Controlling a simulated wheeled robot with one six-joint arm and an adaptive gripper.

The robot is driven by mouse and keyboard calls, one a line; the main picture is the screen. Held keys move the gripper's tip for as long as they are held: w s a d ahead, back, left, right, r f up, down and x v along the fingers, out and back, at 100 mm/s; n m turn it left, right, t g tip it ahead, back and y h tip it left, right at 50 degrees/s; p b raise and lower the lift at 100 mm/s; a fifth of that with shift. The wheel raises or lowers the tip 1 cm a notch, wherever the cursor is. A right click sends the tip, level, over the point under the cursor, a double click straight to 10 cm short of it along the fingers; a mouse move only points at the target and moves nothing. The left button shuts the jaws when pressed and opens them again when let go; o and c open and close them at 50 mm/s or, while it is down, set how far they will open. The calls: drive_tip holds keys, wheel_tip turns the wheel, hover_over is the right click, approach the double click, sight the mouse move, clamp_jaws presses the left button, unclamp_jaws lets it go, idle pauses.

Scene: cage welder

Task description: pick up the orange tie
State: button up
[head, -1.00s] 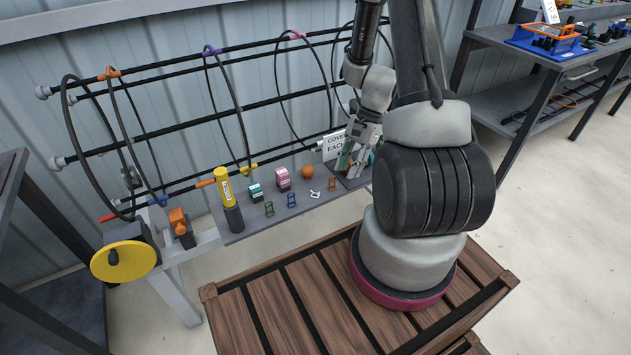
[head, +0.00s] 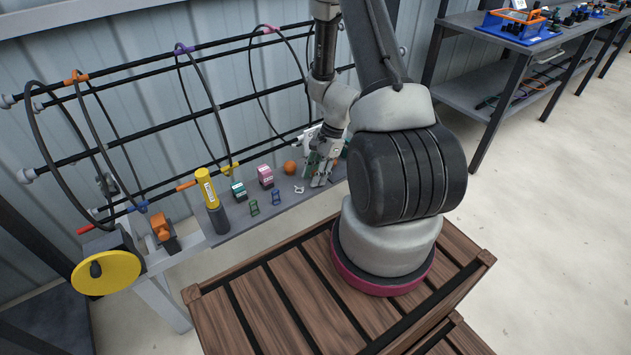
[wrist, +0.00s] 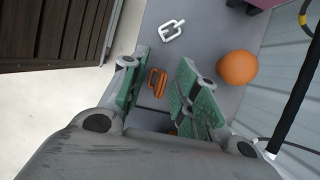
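The orange tie (wrist: 157,83) is a small orange link-shaped loop lying on the grey bench shelf. In the wrist view it shows between the two green-padded fingers of my gripper (wrist: 163,62). The fingers are apart with nothing held; I cannot tell how far above the tie they are. In the head view my gripper (head: 318,178) points down at the shelf's right part and hides the tie.
A white tie (wrist: 172,31) and an orange ball (wrist: 237,67) lie nearby. Blue (head: 276,197) and green (head: 254,208) ties, small boxes and a yellow-black tube (head: 207,187) stand further left. Black cage bars (head: 200,105) run behind. A slatted wooden platform (head: 290,300) is in front.

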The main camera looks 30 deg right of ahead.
drive_tip(key=shift+c, duration=0.4)
clamp_jaws()
drive_tip(key=shift+r, duration=0.1)
